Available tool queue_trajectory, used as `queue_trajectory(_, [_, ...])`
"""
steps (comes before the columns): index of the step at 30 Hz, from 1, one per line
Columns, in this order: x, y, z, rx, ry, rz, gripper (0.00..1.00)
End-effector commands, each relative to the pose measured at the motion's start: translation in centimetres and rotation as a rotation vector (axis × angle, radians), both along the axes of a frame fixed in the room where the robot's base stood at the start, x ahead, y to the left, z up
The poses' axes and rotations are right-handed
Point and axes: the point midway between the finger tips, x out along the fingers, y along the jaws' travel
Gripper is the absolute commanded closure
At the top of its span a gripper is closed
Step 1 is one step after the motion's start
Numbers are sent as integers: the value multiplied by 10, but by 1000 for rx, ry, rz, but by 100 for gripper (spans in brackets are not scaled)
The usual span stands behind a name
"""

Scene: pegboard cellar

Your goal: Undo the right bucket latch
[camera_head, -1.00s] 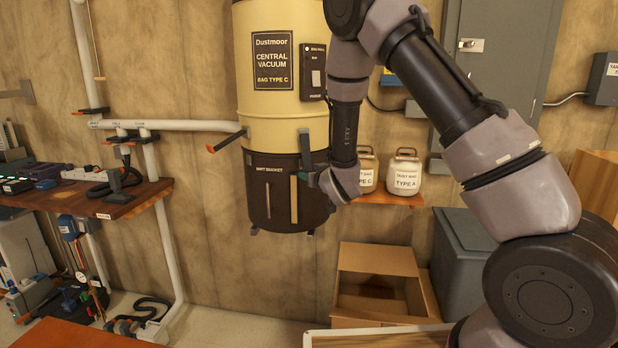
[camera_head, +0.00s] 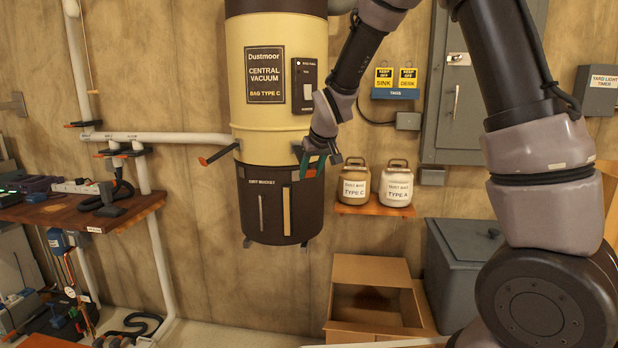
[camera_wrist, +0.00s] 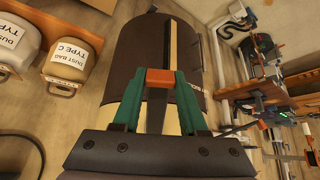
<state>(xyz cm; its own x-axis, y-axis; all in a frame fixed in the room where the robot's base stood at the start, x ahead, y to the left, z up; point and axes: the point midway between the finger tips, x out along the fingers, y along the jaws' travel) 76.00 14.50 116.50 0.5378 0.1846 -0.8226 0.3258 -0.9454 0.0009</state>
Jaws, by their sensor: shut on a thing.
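The right bucket latch shows its orange-red grip (camera_wrist: 160,76) between the green fingertips of my gripper in the wrist view. My gripper (camera_head: 312,168) is shut on this grip at the right side of the vacuum, near the bucket's top edge. The dark brown dust bucket (camera_head: 272,222) hangs under the cream vacuum body (camera_head: 272,112). The left bucket latch (camera_head: 220,155) sticks out to the left with an orange tip; it also shows in the wrist view (camera_wrist: 250,127).
Two dust bag jars, Type C (camera_head: 353,187) and Type A (camera_head: 396,187), stand on a small shelf (camera_head: 375,209) close to the right of my gripper. An open cardboard box (camera_head: 372,270) and a grey bin (camera_head: 465,265) are below. A workbench (camera_head: 85,210) is at the left.

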Motion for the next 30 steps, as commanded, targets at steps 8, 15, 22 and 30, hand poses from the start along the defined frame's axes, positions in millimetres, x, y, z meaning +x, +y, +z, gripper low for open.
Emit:
queue_trajectory(8, [-2,-1,19,4,-10,1,100])
queue_trajectory(15, [-2,-1,23,4,-10,0,100])
queue_trajectory(22, [-2,-1,24,4,-12,0,100])
queue_trajectory(30, [-2,-1,24,4,-12,0,28])
